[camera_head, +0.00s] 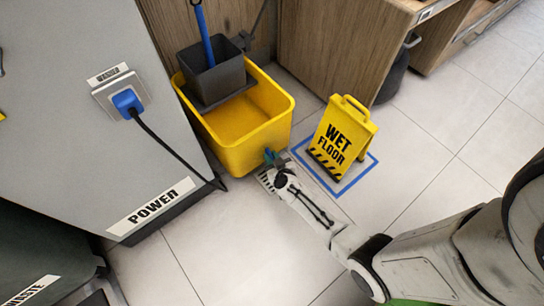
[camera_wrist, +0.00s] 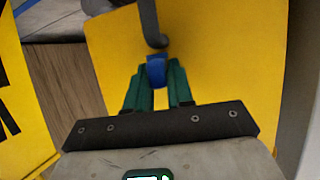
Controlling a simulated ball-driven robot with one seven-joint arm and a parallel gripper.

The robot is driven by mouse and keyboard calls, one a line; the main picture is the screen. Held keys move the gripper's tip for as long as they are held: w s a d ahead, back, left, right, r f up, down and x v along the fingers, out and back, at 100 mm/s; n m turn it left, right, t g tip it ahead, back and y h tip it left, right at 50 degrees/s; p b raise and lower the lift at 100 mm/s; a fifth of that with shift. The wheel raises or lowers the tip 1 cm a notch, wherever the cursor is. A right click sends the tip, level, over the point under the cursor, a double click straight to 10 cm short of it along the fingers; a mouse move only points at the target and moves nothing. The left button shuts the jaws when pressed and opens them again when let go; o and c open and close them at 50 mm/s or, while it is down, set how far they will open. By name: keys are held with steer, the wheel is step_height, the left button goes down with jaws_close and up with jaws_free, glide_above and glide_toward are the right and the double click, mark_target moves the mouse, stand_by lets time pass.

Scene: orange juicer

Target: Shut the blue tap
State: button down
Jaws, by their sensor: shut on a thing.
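The blue tap (camera_wrist: 157,70) is on the wall of the yellow mop bucket (camera_head: 238,145), below a grey pipe or bar in the wrist view. In the head view a small patch of blue-green shows where my gripper (camera_head: 272,157) meets the bucket's lower front corner. In the wrist view my gripper (camera_wrist: 160,86) has its green fingers on either side of the blue tap, shut on it. The bucket's yellow wall (camera_wrist: 220,60) fills much of that view. The tap's exact turn cannot be told.
A yellow wet floor sign (camera_head: 341,140) stands inside a blue floor outline just right of my gripper. A grey power cabinet (camera_head: 80,110) with a blue plug (camera_head: 127,102) and black cable stands left. A dark wringer (camera_head: 212,80) sits on the bucket. Tiled floor in front is clear.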

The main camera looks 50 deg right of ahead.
steer(key=shift+w+a+r+m+g+h+p, duration=0.1)
steer(key=shift+a+r+m+g+h+p, duration=0.05)
steer(key=shift+m+g+h+p, duration=0.35)
steer(key=shift+w+a+r+m+g+h+p, duration=0.15)
steer(key=shift+m+g+h+p, duration=0.25)
steer(key=shift+p, duration=0.3)
steer(key=shift+w+a+f+m+g+h+b, duration=0.15)
steer(key=shift+m+g+h+b, duration=0.55)
steer(key=shift+m+g, duration=0.7)
steer(key=shift+w+f+m+g+h+b, duration=0.1)
steer(key=shift+m+g+h+b, duration=0.35)
steer(key=shift+m+g+h, duration=0.65)
steer(key=shift+w+a+f+m+g+h+b, duration=0.15)
steer(key=shift+m+g+h+b, duration=0.4)
steer(key=shift+m+g, duration=1.05)
steer(key=shift+d+r+m, duration=0.1)
steer(key=shift+m, duration=0.2)
steer(key=c, duration=1.1)
jaws_free()
steer(key=shift+r, duration=0.15)
